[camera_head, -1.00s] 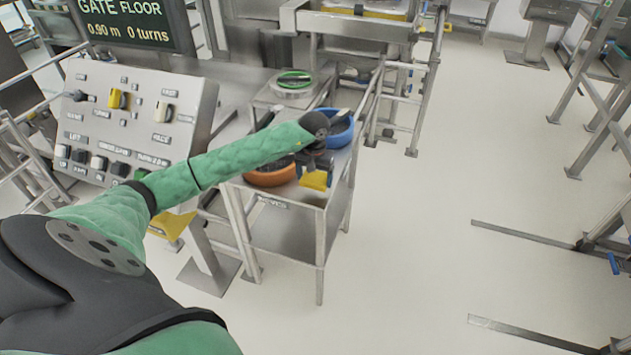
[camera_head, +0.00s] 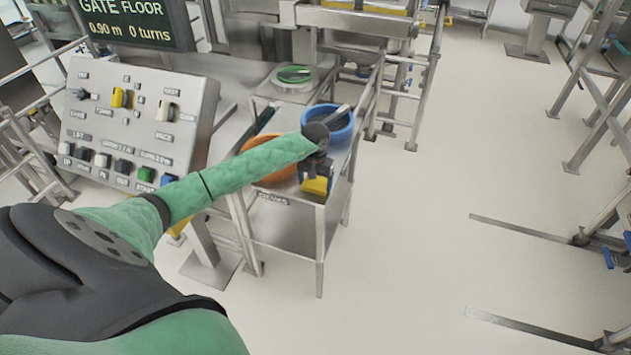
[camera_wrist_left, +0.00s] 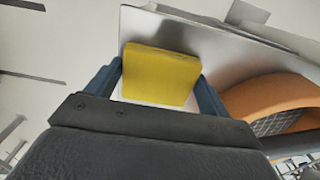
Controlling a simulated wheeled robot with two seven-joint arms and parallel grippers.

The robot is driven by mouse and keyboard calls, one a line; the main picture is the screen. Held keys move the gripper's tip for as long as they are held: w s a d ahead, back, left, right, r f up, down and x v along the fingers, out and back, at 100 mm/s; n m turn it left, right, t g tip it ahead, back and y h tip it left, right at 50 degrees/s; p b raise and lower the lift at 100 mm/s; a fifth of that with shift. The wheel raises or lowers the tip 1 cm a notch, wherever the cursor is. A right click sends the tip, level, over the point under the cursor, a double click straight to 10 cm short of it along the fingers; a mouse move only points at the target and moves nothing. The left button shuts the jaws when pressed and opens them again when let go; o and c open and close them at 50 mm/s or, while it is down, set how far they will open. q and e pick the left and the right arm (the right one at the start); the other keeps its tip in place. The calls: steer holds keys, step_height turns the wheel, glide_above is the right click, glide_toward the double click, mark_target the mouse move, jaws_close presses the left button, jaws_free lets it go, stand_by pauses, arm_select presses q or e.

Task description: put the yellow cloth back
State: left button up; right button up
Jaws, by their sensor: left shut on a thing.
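The yellow cloth (camera_head: 316,186) is a small block-like piece at the front right corner of the metal stand's top (camera_head: 322,206). It fills the space between my left gripper's blue fingers in the left wrist view (camera_wrist_left: 160,76). My left gripper (camera_head: 316,176) points down and is shut on the cloth. Whether the cloth touches the stand top or hangs just above it, I cannot tell. My right gripper is not in view.
An orange bowl (camera_head: 262,170) is left of my gripper, partly behind my arm. A blue bowl (camera_head: 341,128) holding a long tool stands behind it. A control panel (camera_head: 130,120) stands left.

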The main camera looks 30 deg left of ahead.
arm_select(q)
steer(key=shift+f, duration=0.1)
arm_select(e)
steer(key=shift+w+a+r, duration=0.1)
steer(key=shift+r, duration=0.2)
arm_select(q)
steer(key=o, duration=1)
steer(key=shift+c, duration=0.2)
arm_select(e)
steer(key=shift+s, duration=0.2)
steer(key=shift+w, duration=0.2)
